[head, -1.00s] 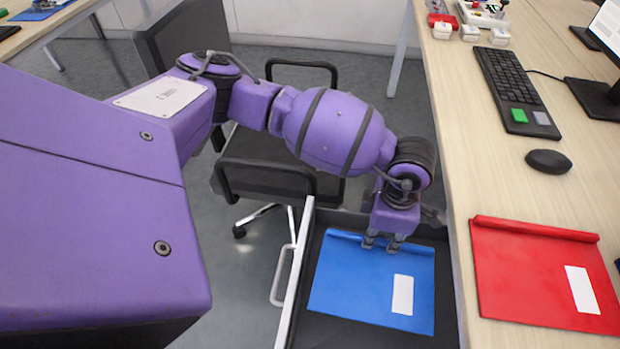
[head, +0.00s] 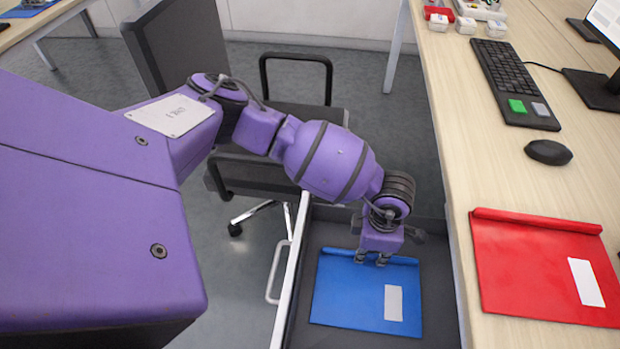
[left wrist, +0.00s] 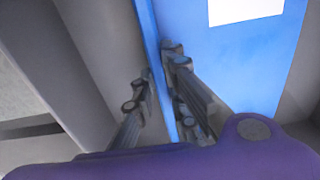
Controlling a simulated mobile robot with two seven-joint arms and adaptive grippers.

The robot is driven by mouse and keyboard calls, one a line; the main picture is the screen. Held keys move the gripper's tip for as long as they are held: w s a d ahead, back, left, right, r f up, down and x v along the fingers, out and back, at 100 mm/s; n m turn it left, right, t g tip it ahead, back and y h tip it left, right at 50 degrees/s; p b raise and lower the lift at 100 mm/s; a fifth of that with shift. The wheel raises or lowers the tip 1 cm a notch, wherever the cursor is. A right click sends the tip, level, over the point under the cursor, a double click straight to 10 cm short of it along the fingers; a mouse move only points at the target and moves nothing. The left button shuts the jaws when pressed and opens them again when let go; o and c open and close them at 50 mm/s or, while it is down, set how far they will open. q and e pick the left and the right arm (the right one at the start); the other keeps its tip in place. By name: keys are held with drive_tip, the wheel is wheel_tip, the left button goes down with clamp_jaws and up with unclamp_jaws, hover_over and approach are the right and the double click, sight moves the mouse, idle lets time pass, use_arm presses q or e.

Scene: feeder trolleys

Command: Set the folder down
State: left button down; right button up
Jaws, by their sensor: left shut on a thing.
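A blue folder (head: 345,292) with a white label lies over the inside of an open dark drawer (head: 435,290) in the head view. My left gripper (head: 371,260) is shut on the folder's far edge, at its spine. In the left wrist view the two fingers (left wrist: 160,92) stand on either side of the blue spine, and the folder (left wrist: 215,70) fills the upper right. I cannot tell whether the folder touches the drawer floor. A red folder (head: 530,265) with a white label lies on the desk to the right. My right gripper is not in view.
The desk (head: 450,150) runs along the right, with a keyboard (head: 510,80), a mouse (head: 548,152) and a monitor (head: 605,60). The drawer's white front with its handle (head: 275,272) is on the left. A dark chair (head: 265,160) stands behind my left arm.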

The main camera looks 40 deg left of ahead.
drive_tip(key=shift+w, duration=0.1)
use_arm(q)
drive_tip(key=c, duration=1.8)
unclamp_jaws()
drive_tip(key=shift+o, duration=0.2)
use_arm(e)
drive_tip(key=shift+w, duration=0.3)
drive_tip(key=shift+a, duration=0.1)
use_arm(q)
drive_tip(key=shift+r, duration=0.1)
wheel_tip(320, 180, up, 12)
drive_tip(key=p, duration=0.2)
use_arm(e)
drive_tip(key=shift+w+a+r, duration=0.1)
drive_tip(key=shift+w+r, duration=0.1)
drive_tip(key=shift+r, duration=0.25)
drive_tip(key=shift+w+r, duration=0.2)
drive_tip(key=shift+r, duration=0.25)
